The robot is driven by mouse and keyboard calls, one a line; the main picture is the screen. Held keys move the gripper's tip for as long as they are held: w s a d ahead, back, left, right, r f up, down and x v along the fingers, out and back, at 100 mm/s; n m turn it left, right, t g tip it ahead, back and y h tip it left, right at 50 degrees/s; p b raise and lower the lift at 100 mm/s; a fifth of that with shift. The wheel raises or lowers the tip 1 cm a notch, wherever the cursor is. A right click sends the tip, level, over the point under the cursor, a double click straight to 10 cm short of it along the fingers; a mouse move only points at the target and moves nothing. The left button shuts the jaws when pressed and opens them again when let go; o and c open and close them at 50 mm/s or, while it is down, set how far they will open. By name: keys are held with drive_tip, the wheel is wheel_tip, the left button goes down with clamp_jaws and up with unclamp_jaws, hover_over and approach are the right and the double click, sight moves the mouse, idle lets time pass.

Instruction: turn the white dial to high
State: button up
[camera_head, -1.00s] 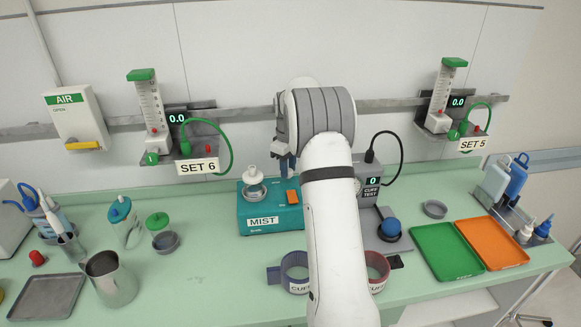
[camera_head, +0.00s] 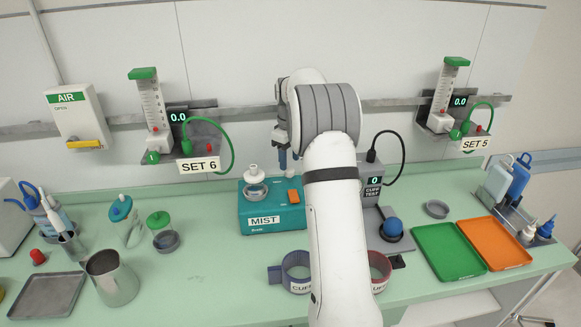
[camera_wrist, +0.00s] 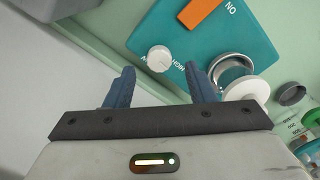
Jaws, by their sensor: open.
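The teal MIST box (camera_head: 243,217) stands on the counter against the wall; it also shows in the wrist view (camera_wrist: 239,32). The white dial (camera_wrist: 159,58) sits on the box near its edge, with the word HIGH printed beside it. I cannot tell the exact gap.
An orange switch (camera_wrist: 202,14) and a metal ring with a white-topped cup (camera_wrist: 245,88) are on the box. The grey CUFF TEST unit (camera_head: 373,188) stands to its right. A wall rail (camera_head: 240,112) runs behind. The counter left of the box is partly clear.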

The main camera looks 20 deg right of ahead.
sight(290, 170)
wheel_tip(290, 170, up, 4)
drive_tip(key=shift+r, duration=0.1)
idle(0.4)
drive_tip(key=m, duration=0.3)
drive_tip(key=shift+m, duration=0.4)
drive_tip(key=m, duration=0.4)
drive_tip(key=shift+m, duration=0.3)
drive_tip(key=m, duration=0.4)
drive_tip(key=shift+m, duration=0.4)
drive_tip(key=m, duration=0.5)
drive_tip(key=shift+w, duration=0.1)
drive_tip(key=shift+f+m, duration=0.2)
drive_tip(key=shift+m, duration=0.1)
wheel_tip(290, 170, down, 8)
drive_tip(key=shift+r+p, duration=0.25)
drive_tip(key=shift+p, duration=0.5)
